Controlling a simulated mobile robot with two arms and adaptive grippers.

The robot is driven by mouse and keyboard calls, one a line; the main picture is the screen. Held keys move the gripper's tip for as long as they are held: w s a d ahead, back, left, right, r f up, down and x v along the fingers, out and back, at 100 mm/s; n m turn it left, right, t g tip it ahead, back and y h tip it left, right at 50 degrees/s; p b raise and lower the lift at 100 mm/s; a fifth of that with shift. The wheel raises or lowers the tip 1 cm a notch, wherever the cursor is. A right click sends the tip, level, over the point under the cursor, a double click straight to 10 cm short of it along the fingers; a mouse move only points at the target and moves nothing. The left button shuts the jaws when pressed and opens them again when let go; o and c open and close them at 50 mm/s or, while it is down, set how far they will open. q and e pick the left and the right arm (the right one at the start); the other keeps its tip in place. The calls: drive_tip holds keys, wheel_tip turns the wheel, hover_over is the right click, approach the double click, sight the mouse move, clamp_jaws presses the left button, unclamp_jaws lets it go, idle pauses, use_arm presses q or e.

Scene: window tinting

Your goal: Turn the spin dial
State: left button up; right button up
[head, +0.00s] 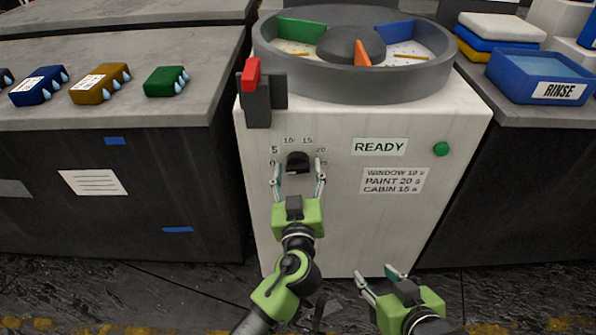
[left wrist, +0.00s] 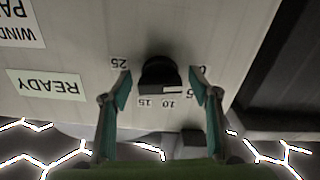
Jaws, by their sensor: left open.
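The black spin dial (head: 298,161) sits on the white front of the machine (head: 330,225), with numbers from 0 to 25 around it. In the left wrist view the dial (left wrist: 160,76) shows between my fingers, with a small white mark near its edge. My left gripper (head: 298,183) is open in front of the dial, one finger to each side. The left wrist view shows the gripper (left wrist: 160,95) with gaps between fingers and dial. My right gripper (head: 381,282) is low, right of the left one, fingers apart, away from the machine's dial.
A READY label (head: 379,147) and a green button (head: 441,149) are right of the dial. A red-handled lever (head: 252,75) juts out above it. A round drum (head: 420,78) tops the machine. A RINSE bin (head: 545,80) and several colored blocks (head: 166,82) stand on side counters.

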use_arm(q)
drive_tip(key=c, duration=1.1)
drive_tip(key=shift+c, duration=0.2)
